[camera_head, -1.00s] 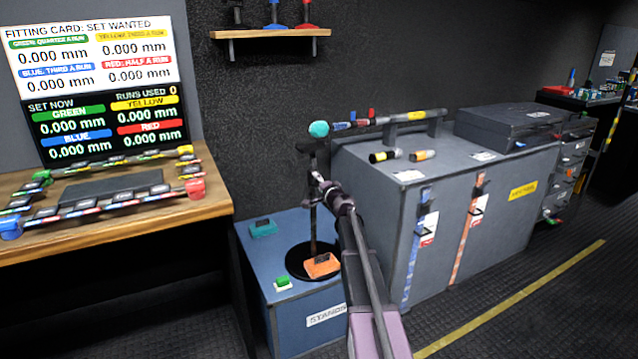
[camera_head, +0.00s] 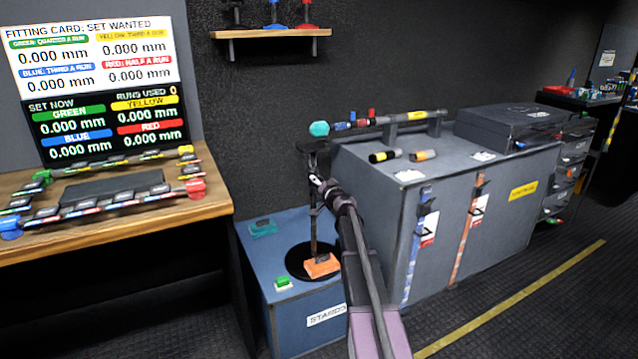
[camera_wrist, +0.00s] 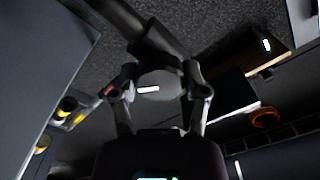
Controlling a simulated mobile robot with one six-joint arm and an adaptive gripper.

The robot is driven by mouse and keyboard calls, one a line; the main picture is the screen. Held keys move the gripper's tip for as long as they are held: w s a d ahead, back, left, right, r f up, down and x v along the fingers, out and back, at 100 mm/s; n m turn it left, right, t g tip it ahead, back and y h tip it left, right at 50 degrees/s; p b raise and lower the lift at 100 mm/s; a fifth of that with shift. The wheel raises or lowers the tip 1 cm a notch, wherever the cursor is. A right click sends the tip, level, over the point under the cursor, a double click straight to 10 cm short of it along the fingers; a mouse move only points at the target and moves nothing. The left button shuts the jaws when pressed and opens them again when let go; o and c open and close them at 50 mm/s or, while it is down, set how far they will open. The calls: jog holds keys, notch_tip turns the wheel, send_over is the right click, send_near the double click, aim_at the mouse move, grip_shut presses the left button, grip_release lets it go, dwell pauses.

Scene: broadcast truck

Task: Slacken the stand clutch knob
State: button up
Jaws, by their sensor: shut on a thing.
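The stand is a thin dark upright post (camera_head: 313,222) on a round black base (camera_head: 297,264), which rests on a blue cabinet. A dark clutch knob (camera_wrist: 160,84) with a small white mark shows in the wrist view, on a dark bar that runs to the upper left. My gripper (camera_head: 318,183) is at the upper part of the post. In the wrist view my gripper (camera_wrist: 158,95) has one finger on each side of the knob and is shut on it. In the head view the knob is too small and covered to make out.
A wooden desk (camera_head: 215,208) is at the left.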

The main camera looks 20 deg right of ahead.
jog(key=shift+w, duration=0.1)
jog(key=o, duration=1.1)
jog(key=shift+o, duration=0.2)
jog(key=s, duration=1.2)
jog(key=shift+d, duration=0.2)
